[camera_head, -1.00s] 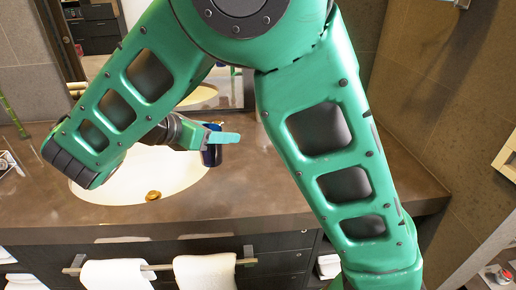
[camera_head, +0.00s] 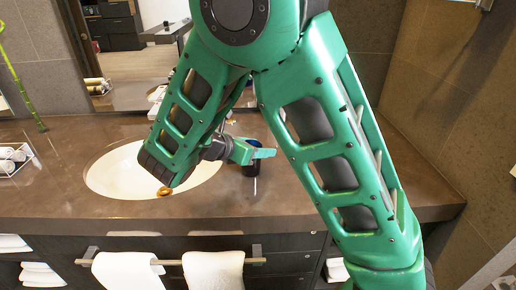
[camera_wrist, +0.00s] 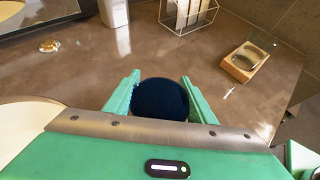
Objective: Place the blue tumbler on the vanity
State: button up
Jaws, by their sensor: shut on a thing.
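The blue tumbler (camera_wrist: 160,100) is dark blue and sits between the two green fingers of my gripper (camera_wrist: 160,88) in the wrist view. In the head view the tumbler (camera_head: 250,169) is partly hidden behind my gripper (camera_head: 254,153). My gripper is shut on it, to the right of the sink. The brown vanity top (camera_head: 300,199) lies under and around it. I cannot tell whether the tumbler's base touches the counter.
The white sink (camera_head: 112,176) is left of the tumbler. A tray with rolled items (camera_head: 12,160) stands at the far left. The wrist view shows a white bottle (camera_wrist: 113,12), a wire rack (camera_wrist: 188,14) and a wooden dish (camera_wrist: 246,62) farther back. Towels (camera_head: 213,270) hang in front.

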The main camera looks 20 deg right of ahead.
jog(key=shift+f, duration=0.1)
jog(key=o, duration=1.1)
jog(key=shift+o, duration=0.2)
jog(key=v, duration=1.2)
